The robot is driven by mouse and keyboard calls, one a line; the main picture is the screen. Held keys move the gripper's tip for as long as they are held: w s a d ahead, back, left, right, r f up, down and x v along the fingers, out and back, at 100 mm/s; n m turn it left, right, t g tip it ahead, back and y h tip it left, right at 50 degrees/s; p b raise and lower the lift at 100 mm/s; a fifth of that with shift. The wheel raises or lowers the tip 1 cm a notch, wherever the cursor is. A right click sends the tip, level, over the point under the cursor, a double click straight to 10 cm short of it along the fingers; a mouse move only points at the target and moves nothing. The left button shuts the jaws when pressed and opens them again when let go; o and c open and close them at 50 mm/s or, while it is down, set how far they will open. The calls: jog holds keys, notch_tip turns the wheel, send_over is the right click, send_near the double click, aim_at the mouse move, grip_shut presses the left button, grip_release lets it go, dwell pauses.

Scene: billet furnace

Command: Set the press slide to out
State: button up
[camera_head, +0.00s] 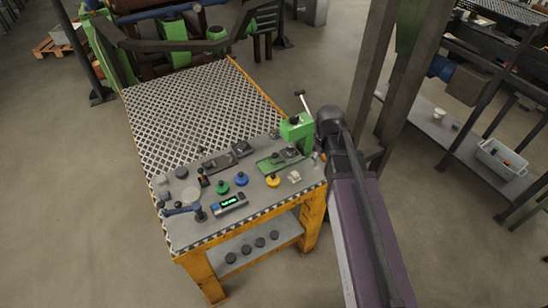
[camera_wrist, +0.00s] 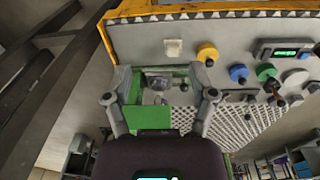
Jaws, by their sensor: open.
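In the wrist view the green press body (camera_wrist: 150,116) and the pale slide area (camera_wrist: 158,83) show between my gripper's fingers. My gripper (camera_wrist: 160,97) is open, one finger on each side of the press, with nothing held. I cannot tell whether the fingers touch it. In the head view my arm hides most of the gripper beside the press. The slide's exact position is unclear.
The workbench (camera_head: 200,105) has a perforated top at the back. Yellow (camera_head: 272,181), blue (camera_head: 241,179) and green (camera_head: 221,188) knobs, a display unit (camera_head: 229,204) and a white switch (camera_head: 294,177) sit near the press. A dark post (camera_head: 372,75) rises close behind my arm.

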aim_at(275, 154)
jog(key=w+a+f+n+t+b, duration=0.1)
jog(key=w+a+f+n+b, duration=0.2)
jog(key=w+a+n, duration=0.8)
jog(key=w+a+f, duration=0.1)
jog(key=w+a, duration=0.2)
jog(key=a, duration=0.2)
jog(key=shift+a+n+b, duration=0.25)
jog(key=shift+n+b, duration=0.05)
jog(key=shift+w+f, duration=0.1)
jog(key=shift+f, duration=0.1)
jog(key=f+b, duration=0.4)
jog(key=w+f+b, duration=0.1)
jog(key=f+b, duration=0.3)
jog(key=b, duration=0.1)
jog(key=w+f+b, duration=0.1)
jog(key=f+b, duration=0.3)
jog(key=f, duration=0.1)
jog(key=shift+w, duration=0.25)
grip_shut()
